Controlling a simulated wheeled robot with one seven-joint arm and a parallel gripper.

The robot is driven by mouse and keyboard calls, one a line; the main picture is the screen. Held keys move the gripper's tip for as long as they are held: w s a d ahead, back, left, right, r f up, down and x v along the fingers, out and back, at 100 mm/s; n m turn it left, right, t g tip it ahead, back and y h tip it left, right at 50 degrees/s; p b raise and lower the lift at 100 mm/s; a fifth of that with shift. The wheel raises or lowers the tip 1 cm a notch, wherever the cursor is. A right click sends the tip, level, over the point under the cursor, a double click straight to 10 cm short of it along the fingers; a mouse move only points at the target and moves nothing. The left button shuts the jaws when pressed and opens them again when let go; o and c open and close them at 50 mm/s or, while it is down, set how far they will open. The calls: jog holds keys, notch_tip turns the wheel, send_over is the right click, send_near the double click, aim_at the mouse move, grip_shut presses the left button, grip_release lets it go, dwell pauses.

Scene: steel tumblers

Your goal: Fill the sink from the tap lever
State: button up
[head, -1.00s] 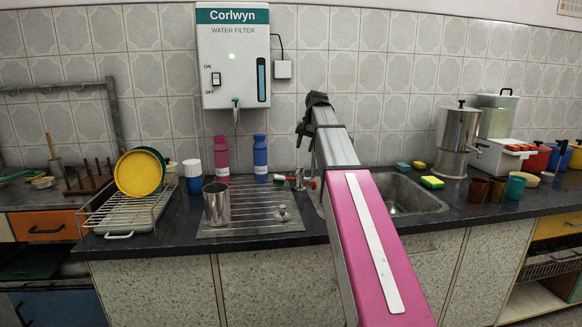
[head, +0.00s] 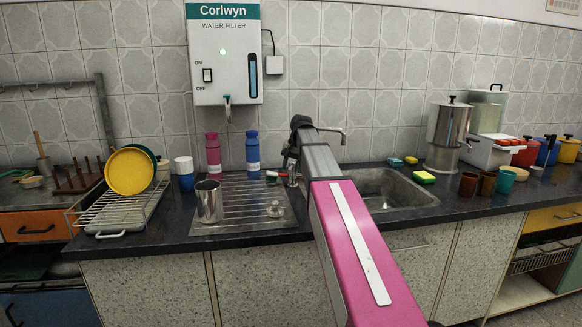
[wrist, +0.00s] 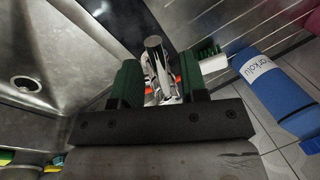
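In the head view my gripper (head: 291,163) is low at the tap, and my arm hides most of the tap. The tap's curved spout (head: 333,129) shows right of my arm. The steel sink (head: 425,197) lies to the right; the drain (wrist: 24,84) shows in the wrist view and I see no water.
A brush (wrist: 213,62) with green bristles lies close beside the right finger. A blue bottle (head: 252,152) and a pink bottle (head: 213,154) stand behind the drainboard. A steel tumbler (head: 209,202) stands on the drainboard.

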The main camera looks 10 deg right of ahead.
grip_shut()
jog(key=w+a+m+t+h, duration=0.1)
jog(key=w+a+m, duration=0.3)
jog(key=m, duration=0.8)
jog(key=shift+w+a+t+h, duration=0.35)
jog(key=shift+w+t+h, duration=0.05)
jog(key=shift+w+h, duration=0.25)
jog(key=shift+m, duration=0.3)
